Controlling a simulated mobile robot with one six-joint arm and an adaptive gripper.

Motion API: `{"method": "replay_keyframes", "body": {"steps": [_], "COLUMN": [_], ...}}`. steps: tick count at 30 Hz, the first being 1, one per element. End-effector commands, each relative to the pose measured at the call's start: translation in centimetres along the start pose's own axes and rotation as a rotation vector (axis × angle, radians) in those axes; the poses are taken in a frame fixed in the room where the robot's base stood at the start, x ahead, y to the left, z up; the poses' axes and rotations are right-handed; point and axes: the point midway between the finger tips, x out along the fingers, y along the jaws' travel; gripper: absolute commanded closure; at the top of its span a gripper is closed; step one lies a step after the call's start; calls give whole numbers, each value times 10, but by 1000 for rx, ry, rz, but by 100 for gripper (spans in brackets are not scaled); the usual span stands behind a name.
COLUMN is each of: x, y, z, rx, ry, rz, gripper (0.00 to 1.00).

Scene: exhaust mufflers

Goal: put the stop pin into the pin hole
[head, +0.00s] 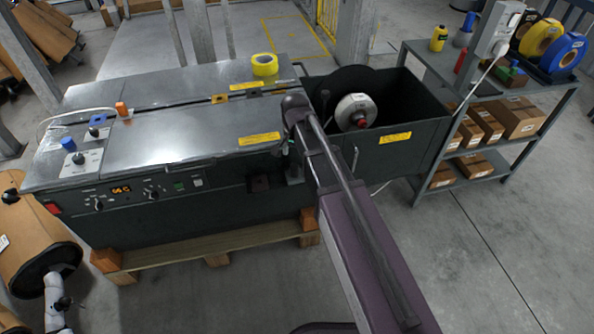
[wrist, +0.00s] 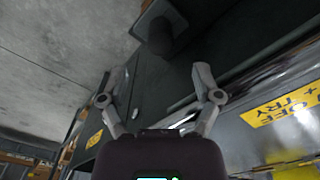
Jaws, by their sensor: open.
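My gripper (wrist: 160,80) shows in the wrist view with its two fingers spread apart and nothing between them. Beyond the fingertips is a dark rounded peg or knob (wrist: 160,37) by a dark plate (wrist: 150,16) at the machine's side. I cannot tell whether it is the stop pin. In the head view a small dark bracket (head: 258,184) sits on the machine's front, left of my arm's end. My arm hides part of that area. No pin hole is clearly visible.
The grey machine (head: 180,140) has flat metal lids and a yellow tape roll (head: 265,64) on top. A dark open bin (head: 425,115) with a spool (head: 355,112) adjoins it at right. A shelf (head: 552,105) with boxes stands farther right. The front right floor is clear.

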Motion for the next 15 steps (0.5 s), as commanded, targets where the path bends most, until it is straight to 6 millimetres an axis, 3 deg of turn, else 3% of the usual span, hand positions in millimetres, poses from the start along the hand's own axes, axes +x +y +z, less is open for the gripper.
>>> {"method": "replay_keyframes", "body": {"steps": [15], "x": [30], "y": [-2], "z": [2], "rx": [-1], "ry": [0], "rz": [0], "gripper": [18]}}
